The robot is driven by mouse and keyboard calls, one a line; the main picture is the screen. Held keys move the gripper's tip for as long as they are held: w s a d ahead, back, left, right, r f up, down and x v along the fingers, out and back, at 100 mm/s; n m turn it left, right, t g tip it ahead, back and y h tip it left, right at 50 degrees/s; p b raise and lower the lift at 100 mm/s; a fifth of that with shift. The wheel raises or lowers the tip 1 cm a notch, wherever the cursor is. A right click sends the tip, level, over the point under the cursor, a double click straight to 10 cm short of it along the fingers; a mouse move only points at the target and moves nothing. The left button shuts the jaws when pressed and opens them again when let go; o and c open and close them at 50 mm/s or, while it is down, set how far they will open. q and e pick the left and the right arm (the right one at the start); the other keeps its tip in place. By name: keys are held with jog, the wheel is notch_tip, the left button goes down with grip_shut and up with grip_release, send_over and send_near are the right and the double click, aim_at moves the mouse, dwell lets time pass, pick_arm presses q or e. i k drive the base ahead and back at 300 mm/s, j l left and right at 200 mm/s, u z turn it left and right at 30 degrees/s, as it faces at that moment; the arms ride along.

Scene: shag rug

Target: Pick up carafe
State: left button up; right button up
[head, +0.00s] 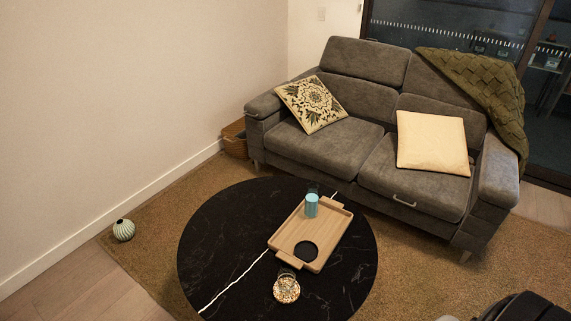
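A blue cylindrical vessel with a clear upper part (312,205) stands upright near the far end of a wooden tray (290,237). It may be the carafe, but I cannot tell for sure at this size. A clear glass vessel with pale, speckled contents (286,289) stands on the black round table (215,250), just off the tray's near end. Neither of my grippers is in view, and nothing is touching these vessels.
A black round disc (306,251) lies on the tray. A grey sofa (325,152) with two cushions stands behind the table. A ribbed round vase (123,230) stands on the floor near the left wall. The table's left half is clear.

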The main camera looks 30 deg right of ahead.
aim_at(312, 197)
jog(key=k+z, duration=0.1)
jog(key=z, duration=1)
